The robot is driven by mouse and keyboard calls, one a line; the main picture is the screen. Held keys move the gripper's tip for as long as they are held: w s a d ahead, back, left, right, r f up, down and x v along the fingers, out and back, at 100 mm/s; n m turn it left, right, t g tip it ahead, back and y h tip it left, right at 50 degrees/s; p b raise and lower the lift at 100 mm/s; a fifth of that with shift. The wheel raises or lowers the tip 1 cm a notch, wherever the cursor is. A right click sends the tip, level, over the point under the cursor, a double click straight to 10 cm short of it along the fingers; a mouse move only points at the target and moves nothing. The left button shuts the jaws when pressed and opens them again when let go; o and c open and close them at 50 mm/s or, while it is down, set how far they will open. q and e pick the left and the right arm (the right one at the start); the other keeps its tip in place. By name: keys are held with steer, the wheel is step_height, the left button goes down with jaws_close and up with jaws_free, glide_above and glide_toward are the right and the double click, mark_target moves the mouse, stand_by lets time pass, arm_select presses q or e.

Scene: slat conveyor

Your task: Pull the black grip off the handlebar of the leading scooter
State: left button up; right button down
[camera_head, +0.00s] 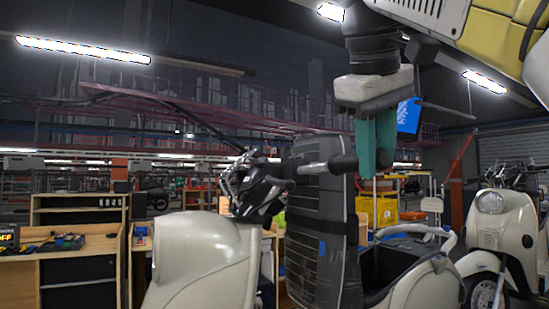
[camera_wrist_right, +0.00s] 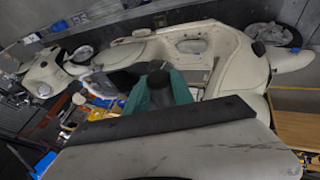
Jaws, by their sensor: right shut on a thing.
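The leading scooter (camera_head: 205,262) is cream, with a dark, bare handlebar assembly at its top in the head view. A silver bar leads right from it to the black grip (camera_head: 343,163). My right gripper (camera_head: 375,147) hangs down from above with its teal fingers at the outer end of the grip. In the right wrist view the teal fingers of my right gripper (camera_wrist_right: 158,92) are closed around a dark round piece, the black grip (camera_wrist_right: 159,82). The grip still lines up with the silver bar. My left gripper is not in view.
A dark ribbed, wrapped upright block (camera_head: 318,240) stands behind the handlebar. Another cream scooter (camera_head: 497,225) stands at the right. Wooden workbenches (camera_head: 82,248) with tools are at the left, and yellow crates (camera_head: 378,210) are behind the gripper.

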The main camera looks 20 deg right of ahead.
steer(key=shift+s, duration=0.5)
steer(key=shift+s, duration=0.1)
steer(key=shift+s, duration=0.5)
